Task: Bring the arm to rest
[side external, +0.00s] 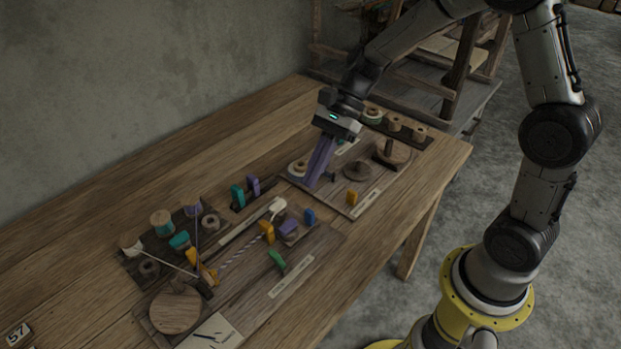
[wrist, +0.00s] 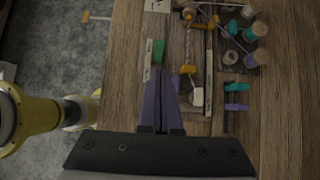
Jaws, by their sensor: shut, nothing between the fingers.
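My gripper (side external: 311,182) points down over the far wooden board on the table, its long purple fingers together and empty. In the wrist view the same fingers (wrist: 161,84) lie side by side with nothing between them. In the side view the tips appear beside a pale spool (side external: 298,169); I cannot tell whether they touch the board. My arm reaches in from the right, bent down over the table (side external: 135,193).
A nearer board holds a round wooden disc (side external: 176,309), a twisted cord (side external: 240,250), a green block (side external: 277,260) and several spools and pegs. An orange block (side external: 351,198) sits on the far board. A wooden loom frame (side external: 462,70) stands behind.

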